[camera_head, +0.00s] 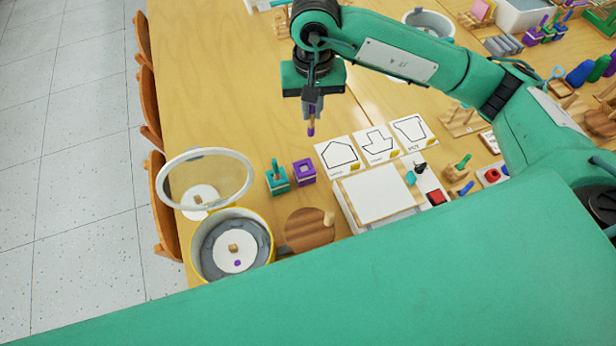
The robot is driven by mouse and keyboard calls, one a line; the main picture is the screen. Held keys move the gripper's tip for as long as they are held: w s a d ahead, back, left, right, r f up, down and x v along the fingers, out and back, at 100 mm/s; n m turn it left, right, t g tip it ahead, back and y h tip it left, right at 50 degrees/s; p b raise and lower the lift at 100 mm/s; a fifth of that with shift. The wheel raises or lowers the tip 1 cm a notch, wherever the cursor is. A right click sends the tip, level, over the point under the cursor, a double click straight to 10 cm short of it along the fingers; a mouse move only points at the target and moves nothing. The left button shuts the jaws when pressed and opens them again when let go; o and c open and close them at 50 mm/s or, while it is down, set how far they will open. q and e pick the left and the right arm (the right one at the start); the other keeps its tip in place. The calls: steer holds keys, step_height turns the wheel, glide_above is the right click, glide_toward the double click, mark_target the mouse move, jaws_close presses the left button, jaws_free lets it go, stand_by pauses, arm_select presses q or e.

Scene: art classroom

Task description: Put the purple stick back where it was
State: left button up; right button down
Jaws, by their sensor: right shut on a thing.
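My right gripper (313,108) points down over the table and is shut on a thin stick (311,131). My left gripper is not in view.
Three outline cards (377,145) and a white board (373,193) lie right of the blocks. The table left of the gripper is clear.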

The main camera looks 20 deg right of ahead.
steer(key=shift+m, duration=0.4)
steer(key=f+p, duration=0.1)
steer(key=f, duration=0.5)
steer(key=a+f+p, duration=0.1)
steer(key=f, duration=0.5)
steer(key=f+p, duration=0.1)
steer(key=f, duration=0.5)
steer(key=shift+w+a+f, duration=0.15)
steer(key=shift+w+a, duration=0.1)
steer(key=shift+w, duration=0.1)
steer(key=shift+f, duration=0.4)
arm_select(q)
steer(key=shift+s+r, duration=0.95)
